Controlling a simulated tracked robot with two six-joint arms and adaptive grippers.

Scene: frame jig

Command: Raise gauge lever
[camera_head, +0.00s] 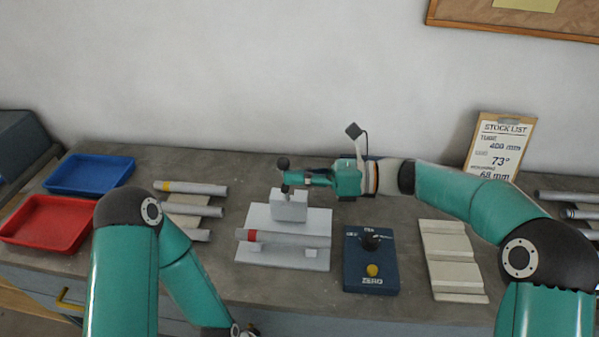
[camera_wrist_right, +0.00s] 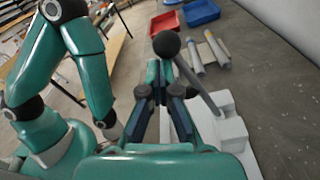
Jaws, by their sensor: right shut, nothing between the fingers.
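The gauge lever has a black ball knob (camera_head: 283,163). In the right wrist view the knob (camera_wrist_right: 166,44) tops a grey rod (camera_wrist_right: 198,88) that slants down right to a pale block. The block (camera_head: 289,206) stands on the white jig plate (camera_head: 285,262). My right gripper (camera_head: 289,181) is shut and empty, just below the knob in the head view. In the wrist view its fingers (camera_wrist_right: 162,76) are beside the rod; I cannot tell whether they touch it. My left arm bends down to the front edge of the head view, and its gripper is out of sight.
A grey tube with a red band (camera_head: 295,239) lies across the jig. A blue ZERO box (camera_head: 371,278) with a yellow button stands right of it, then a cream grooved rack (camera_head: 452,262). Red (camera_head: 45,222) and blue (camera_head: 90,173) trays and a tube rack are left.

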